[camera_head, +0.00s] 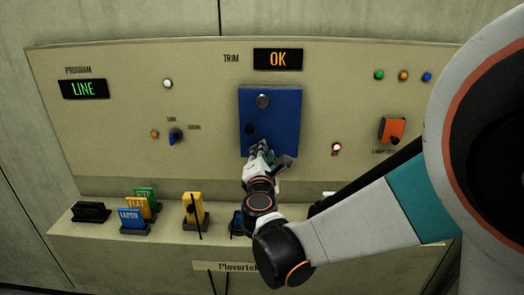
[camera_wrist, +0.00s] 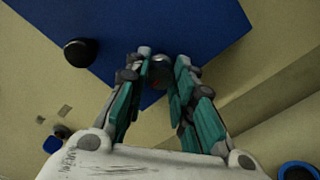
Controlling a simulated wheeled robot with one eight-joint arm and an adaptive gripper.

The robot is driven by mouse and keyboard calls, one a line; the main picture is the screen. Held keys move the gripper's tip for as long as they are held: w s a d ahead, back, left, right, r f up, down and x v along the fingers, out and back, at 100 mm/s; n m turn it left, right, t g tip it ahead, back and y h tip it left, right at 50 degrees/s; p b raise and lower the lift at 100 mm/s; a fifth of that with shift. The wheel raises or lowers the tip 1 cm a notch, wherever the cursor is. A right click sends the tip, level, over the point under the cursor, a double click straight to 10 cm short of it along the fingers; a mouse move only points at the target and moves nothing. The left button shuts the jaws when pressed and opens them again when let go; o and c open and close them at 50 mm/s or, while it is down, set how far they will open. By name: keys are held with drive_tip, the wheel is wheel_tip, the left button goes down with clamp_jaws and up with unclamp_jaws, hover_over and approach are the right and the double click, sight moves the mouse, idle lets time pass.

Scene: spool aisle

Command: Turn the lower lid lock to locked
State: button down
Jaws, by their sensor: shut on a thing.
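A blue lid (camera_head: 284,119) is set in the beige panel, and its blue face fills the top of the wrist view (camera_wrist: 180,25). The upper lid lock (camera_head: 263,101), a round grey disc, sits near the lid's top. My gripper (camera_head: 262,147) is at the lid's lower edge. In the wrist view my gripper's fingers (camera_wrist: 162,66) are closed around the lower lid lock (camera_wrist: 161,72), a small round grey piece. The fingers cover most of it, so its angle cannot be read. The head view does not show it clearly.
A black knob (camera_head: 250,128) stands out from the lid's left side, also in the wrist view (camera_wrist: 80,52). An orange switch box (camera_head: 392,130) is to the right. Coloured tags, including a yellow one (camera_head: 193,209), stand on the ledge below.

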idle(0.4)
drive_tip(key=c, duration=1.3)
unclamp_jaws()
drive_tip(key=shift+c, duration=0.2)
